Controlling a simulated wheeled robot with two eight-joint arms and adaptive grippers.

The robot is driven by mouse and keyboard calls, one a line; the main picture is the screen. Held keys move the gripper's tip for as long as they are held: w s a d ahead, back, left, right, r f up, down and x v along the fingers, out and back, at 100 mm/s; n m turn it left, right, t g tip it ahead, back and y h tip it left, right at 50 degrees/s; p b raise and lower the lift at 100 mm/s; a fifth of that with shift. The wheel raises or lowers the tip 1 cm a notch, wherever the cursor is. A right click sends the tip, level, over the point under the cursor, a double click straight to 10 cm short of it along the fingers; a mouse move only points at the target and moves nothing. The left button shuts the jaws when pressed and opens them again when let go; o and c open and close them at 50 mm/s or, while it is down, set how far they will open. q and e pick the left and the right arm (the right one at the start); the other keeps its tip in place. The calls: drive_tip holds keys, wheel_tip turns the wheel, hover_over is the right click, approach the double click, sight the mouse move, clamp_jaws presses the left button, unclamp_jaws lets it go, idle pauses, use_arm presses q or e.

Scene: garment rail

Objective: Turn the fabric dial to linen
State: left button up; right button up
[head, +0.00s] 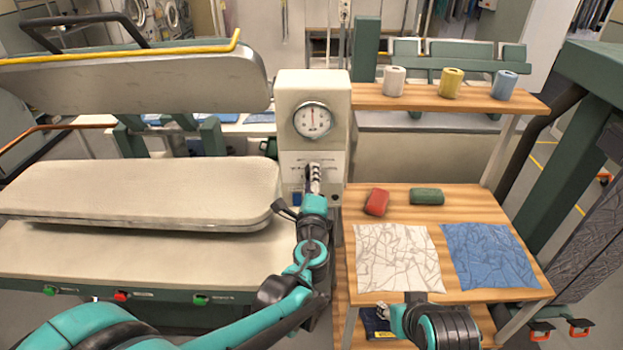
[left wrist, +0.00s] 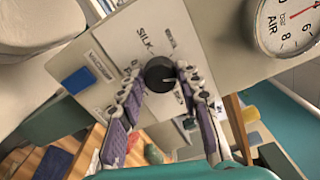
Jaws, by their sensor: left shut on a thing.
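The fabric dial (left wrist: 158,73) is a round black knob on the cream control panel, with a light mark on its face. The word SILK shows above it in the left wrist view; the other labels around it are too small or covered to read. My left gripper (head: 314,178) is at the panel below the gauge, its fingers closed on both sides of the dial, as the left wrist view (left wrist: 160,90) also shows. In the head view the fingers hide the dial. My right gripper (head: 384,310) is low by the table's front edge; its finger state is unclear.
A round pressure gauge (head: 313,119) sits above the dial and a blue patch (left wrist: 79,80) beside it. A padded press (head: 140,190) stands left. The wooden table (head: 470,195) at right holds red and green blocks and two cloths; thread spools stand on the shelf (head: 420,97).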

use_arm(q)
drive_tip(key=m, duration=1.2)
drive_tip(key=shift+d, duration=0.1)
drive_tip(key=shift+m, duration=0.3)
idle(0.3)
drive_tip(key=o, duration=1.2)
drive_tip(key=shift+c, duration=0.2)
drive_tip(key=s, duration=1.2)
